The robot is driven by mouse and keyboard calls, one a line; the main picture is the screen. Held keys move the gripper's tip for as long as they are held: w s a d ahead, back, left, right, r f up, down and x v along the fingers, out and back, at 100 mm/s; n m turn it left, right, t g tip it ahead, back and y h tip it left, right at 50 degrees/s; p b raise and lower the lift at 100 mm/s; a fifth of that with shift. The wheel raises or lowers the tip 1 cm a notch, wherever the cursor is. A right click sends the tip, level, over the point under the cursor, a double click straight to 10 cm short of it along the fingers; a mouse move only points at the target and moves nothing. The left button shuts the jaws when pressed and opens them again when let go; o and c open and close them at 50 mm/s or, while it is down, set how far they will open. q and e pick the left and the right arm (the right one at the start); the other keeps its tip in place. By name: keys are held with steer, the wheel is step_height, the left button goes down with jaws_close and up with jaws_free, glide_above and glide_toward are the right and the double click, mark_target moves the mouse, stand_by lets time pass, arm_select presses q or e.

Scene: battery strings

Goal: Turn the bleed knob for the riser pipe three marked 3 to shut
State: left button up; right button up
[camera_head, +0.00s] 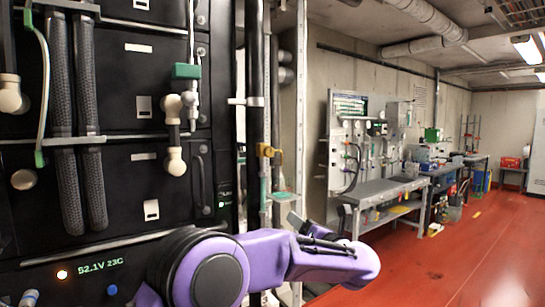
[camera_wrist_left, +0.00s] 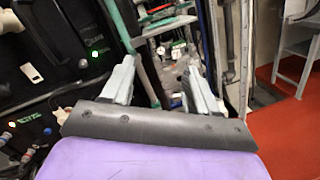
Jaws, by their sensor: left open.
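Vertical riser pipes (camera_head: 256,60) stand at the right edge of the black battery cabinet. My left gripper (camera_head: 309,230) is in front of and below the yellow fitting, mostly hidden by my purple wrist. In the left wrist view my left gripper (camera_wrist_left: 160,78) has its two grey fingers spread, with nothing held. Beyond the fingers are green pipes (camera_wrist_left: 124,25) and small red and white fittings (camera_wrist_left: 180,46), too small to identify. My right gripper is not in view.
The black battery cabinet (camera_head: 115,180) with ribbed hoses and a lit display (camera_head: 100,266) fills the left. A grey workbench (camera_head: 378,192) and a wall panel (camera_head: 350,130) stand farther back. The red floor (camera_head: 450,255) at the right is open.

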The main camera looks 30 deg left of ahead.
mark_target(271, 152)
arm_select(q)
steer(key=s+r+n+g+p, duration=0.3)
steer(key=r+n, duration=0.7)
steer(key=r, duration=0.8)
steer(key=p+x, duration=0.1)
steer(key=x, duration=0.2)
steer(key=p+x, duration=0.2)
steer(key=x, duration=0.1)
steer(key=s+r+p+x, duration=0.1)
steer(key=x, duration=0.2)
steer(key=shift+a+p, duration=0.35)
steer(key=shift+w+a+f, duration=0.1)
steer(key=shift+w+a, duration=0.05)
steer(key=shift+a, duration=0.25)
steer(key=shift+a+f, duration=0.1)
steer(key=shift+a, duration=0.1)
steer(key=shift+w, duration=0.15)
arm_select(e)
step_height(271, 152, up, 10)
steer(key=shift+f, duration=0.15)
arm_select(q)
steer(key=shift+f, duration=0.1)
steer(key=shift+c, duration=0.2)
steer(key=c, duration=1)
